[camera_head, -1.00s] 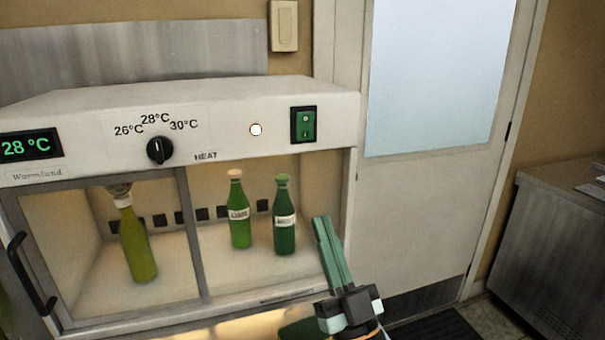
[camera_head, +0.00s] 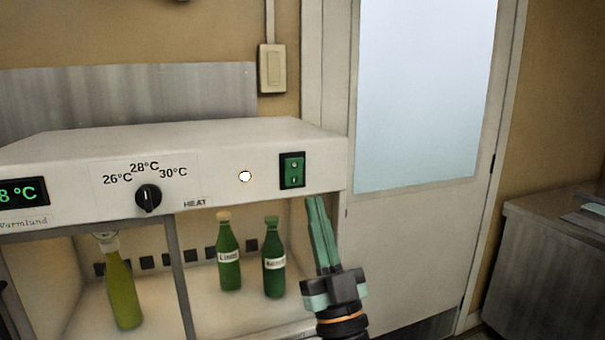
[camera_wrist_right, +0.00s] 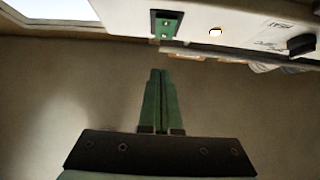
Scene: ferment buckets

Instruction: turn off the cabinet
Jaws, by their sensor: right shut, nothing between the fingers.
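The white cabinet (camera_head: 85,150) has a green rocker switch (camera_head: 292,170) in a black frame at the right of its front panel. The switch also shows in the right wrist view (camera_wrist_right: 164,25). A small round light (camera_head: 245,176), pale and lit, is left of the switch. A black dial (camera_head: 148,198) and a green temperature display (camera_head: 22,193) are further left. My right gripper (camera_head: 315,200) is shut and empty, its green fingers pointing up just below and right of the switch, apart from it. My left gripper is not in view.
Two green bottles (camera_head: 229,255) (camera_head: 273,260) and a yellow-green bottle (camera_head: 123,290) stand inside the cabinet. A door (camera_head: 415,215) is behind on the right. A grey metal unit (camera_head: 545,270) stands at the far right. A wall switch (camera_head: 272,68) is above the cabinet.

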